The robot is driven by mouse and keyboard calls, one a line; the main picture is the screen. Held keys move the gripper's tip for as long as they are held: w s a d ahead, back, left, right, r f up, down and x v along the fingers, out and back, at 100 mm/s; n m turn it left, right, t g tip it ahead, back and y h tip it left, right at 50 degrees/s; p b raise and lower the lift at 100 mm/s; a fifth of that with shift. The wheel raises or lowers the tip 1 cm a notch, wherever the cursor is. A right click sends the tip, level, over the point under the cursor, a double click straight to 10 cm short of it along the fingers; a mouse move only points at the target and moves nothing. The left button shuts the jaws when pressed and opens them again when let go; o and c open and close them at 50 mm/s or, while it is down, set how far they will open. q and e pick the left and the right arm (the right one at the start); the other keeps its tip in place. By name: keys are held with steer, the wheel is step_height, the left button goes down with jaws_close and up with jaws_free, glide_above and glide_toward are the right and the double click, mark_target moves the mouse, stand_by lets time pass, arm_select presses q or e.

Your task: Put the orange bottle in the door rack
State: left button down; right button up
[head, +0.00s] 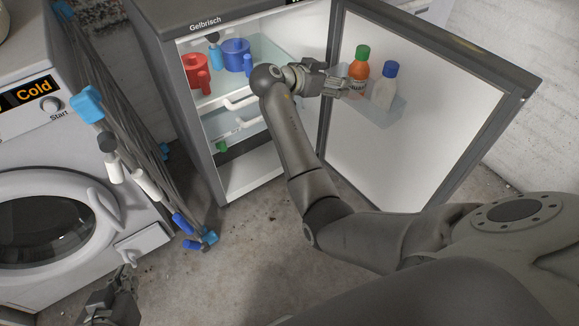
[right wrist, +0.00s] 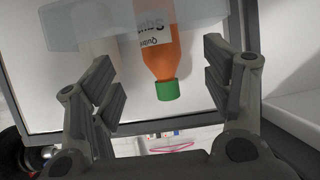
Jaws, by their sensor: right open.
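The orange bottle (head: 358,74) with a green cap stands upright in the translucent door rack (head: 385,117) of the open fridge, next to a white bottle with a blue cap. My right gripper (head: 342,85) is at the left end of the rack, close to the bottle. In the right wrist view the orange bottle (right wrist: 159,45) appears upside down, its lower part behind the rack wall (right wrist: 215,12). The right fingers (right wrist: 165,88) are open and apart, with nothing between them touching either pad. My left gripper (head: 112,298) is low at the left, its jaw gap unclear.
The white bottle (head: 384,88) stands right of the orange one. A folded drying rack (head: 130,140) leans by the washing machine (head: 40,215). The floor between is clear.

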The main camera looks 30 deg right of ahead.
steer(key=s+a+f+n+t+y, duration=0.65)
steer(key=s+a+f+n, duration=0.25)
steer(key=a+f+n, duration=0.3)
steer(key=s+a+r+n+t+y, duration=0.1)
steer(key=s+a+n+y, duration=0.5)
steer(key=s+a, duration=0.6)
steer(key=a+r+y, duration=0.1)
steer(key=a+y, duration=0.1)
steer(key=a, duration=0.1)
steer(key=shift+s+y, duration=0.25)
steer(key=shift+y, duration=0.1)
steer(key=shift+f, duration=0.15)
